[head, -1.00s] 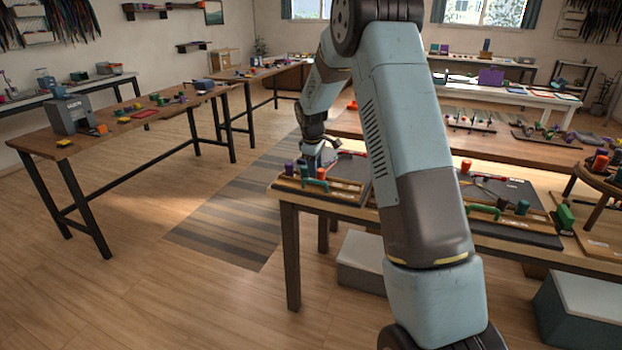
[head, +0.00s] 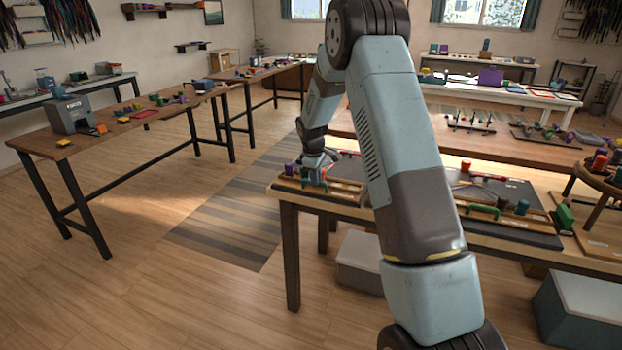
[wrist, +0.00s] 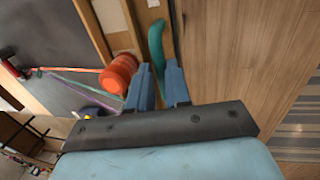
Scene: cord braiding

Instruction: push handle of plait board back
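The plait board (wrist: 122,30) lies at the table's near left corner, with wooden rails and a dark panel. Its green handle (wrist: 156,42) is a curved bar in the wrist view. My gripper (wrist: 158,66) is down at the handle, with one blue finger on each side of its near end. The gap between the fingers is narrow, and I cannot tell whether they press on the handle. An orange-red spool (wrist: 118,73) stands just left of the left finger. In the head view my gripper (head: 318,167) is over the board, partly hiding the handle.
A purple peg (head: 289,169) stands at the board's left end. Coloured cords (wrist: 75,82) run over the dark panel. A second board with a green handle (head: 483,210) lies to the right on the same table. Open floor (head: 200,300) lies left of the table.

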